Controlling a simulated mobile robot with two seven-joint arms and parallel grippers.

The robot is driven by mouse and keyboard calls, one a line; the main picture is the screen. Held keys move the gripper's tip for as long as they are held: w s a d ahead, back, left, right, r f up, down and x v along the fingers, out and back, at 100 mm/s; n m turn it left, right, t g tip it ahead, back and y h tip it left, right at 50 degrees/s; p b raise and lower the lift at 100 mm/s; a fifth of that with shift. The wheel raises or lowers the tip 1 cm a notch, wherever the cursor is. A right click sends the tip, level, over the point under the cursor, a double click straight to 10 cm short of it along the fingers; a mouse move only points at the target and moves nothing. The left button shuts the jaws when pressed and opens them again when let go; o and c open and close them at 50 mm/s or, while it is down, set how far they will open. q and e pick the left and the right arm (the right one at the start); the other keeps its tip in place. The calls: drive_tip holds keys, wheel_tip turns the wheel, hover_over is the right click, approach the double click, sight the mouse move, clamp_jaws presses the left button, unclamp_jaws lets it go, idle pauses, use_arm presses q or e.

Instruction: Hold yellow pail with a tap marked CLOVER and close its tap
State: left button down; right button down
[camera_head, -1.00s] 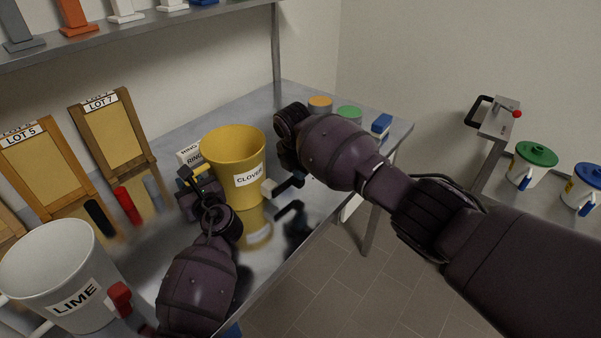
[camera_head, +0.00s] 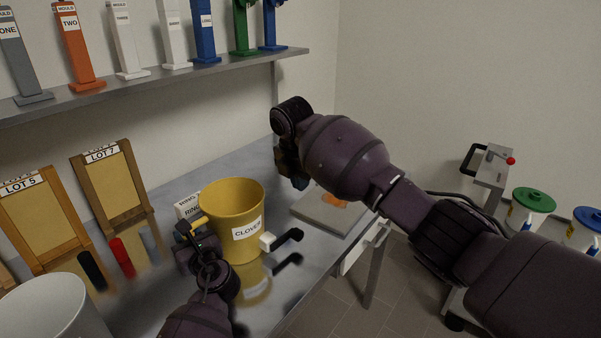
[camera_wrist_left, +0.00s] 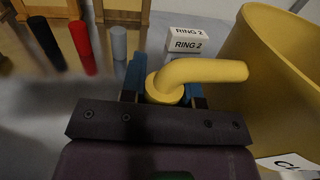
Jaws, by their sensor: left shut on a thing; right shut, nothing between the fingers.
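The yellow pail marked CLOVER (camera_head: 225,205) stands upright on the grey table. Its tap (camera_head: 267,242) is a white block low on its right side, with a black lever (camera_head: 289,237) pointing out to the right. I cannot tell from this whether the tap is open. My left gripper (camera_head: 190,232) is shut on the pail's yellow handle (camera_wrist_left: 195,74) at the pail's left side. My right gripper (camera_head: 289,172) is shut and empty, above and to the right of the pail, apart from the tap. My right wrist partly hides it.
Boards LOT 5 (camera_head: 42,220) and LOT 7 (camera_head: 112,185) stand behind on the left, with RING boxes (camera_head: 187,206) beside the pail. A white pail (camera_head: 50,305) is near left. A grey plate (camera_head: 318,212) lies right of the tap. Shelf moulds stand above.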

use_arm(q)
drive_tip(key=c, duration=0.8)
unclamp_jaws()
drive_tip(key=shift+d, duration=0.1)
drive_tip(key=v, duration=1.2)
drive_tip(key=shift+s, duration=0.1)
